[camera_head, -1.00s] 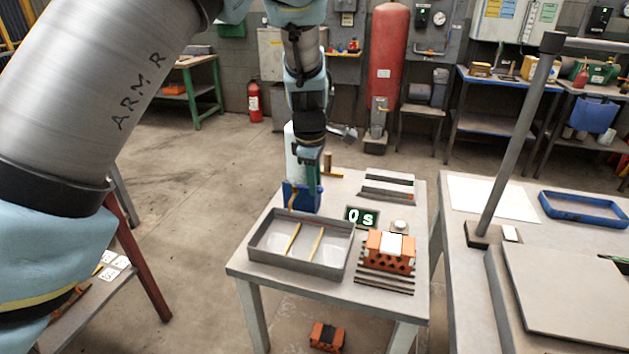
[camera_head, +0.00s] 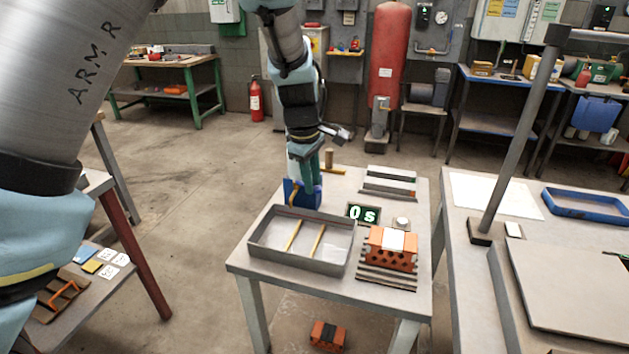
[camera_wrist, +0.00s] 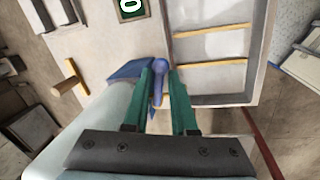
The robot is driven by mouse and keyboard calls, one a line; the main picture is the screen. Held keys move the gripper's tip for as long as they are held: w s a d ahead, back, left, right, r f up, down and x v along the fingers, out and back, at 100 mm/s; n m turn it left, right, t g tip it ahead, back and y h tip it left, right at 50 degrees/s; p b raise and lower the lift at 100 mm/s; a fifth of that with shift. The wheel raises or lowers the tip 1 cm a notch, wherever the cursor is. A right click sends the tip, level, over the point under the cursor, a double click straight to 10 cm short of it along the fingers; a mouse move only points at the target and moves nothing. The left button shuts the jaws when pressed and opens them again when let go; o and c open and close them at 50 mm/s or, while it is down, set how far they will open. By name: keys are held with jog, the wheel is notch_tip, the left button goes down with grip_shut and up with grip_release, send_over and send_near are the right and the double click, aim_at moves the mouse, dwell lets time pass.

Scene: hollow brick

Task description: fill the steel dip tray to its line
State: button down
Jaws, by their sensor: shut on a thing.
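The steel dip tray (camera_head: 268,258) sits at the front left of the small table; it also shows in the wrist view (camera_wrist: 211,99). Two yellowish strips lie across it; I cannot tell whether it holds liquid or where its line is. My gripper (camera_head: 311,190) is beyond the tray's back left corner, its green fingers (camera_wrist: 160,75) shut on the blue handle of a white and blue container. The container's blue part (camera_head: 294,193) is low by the tray's back wall.
A display (camera_head: 363,213) reading 0 s and an orange hollow brick (camera_head: 391,249) on a ridged rack stand right of the tray. Grey slabs (camera_head: 389,183) and a wooden-handled tool (camera_head: 329,160) are behind. Another brick (camera_head: 327,336) lies below the table.

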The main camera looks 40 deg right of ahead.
jog(key=shift+w+a+m+g+y+b, duration=0.1)
jog(key=shift+w+a+m+g+b, duration=0.5)
jog(key=shift+m, duration=1.3)
jog(key=shift+s+a+m+g+y+b, duration=0.15)
jog(key=shift+a+m, duration=0.8)
jog(key=shift+m, duration=0.95)
jog(key=shift+w+a+m+g+y+b, duration=0.1)
jog(key=shift+w+a+m+g+b, duration=0.5)
jog(key=shift+m, duration=1.3)
jog(key=shift+s+a+t, duration=0.2)
jog(key=shift+s+t, duration=0.05)
jog(key=shift+s, duration=0.05)
jog(key=c, duration=0.9)
grip_release()
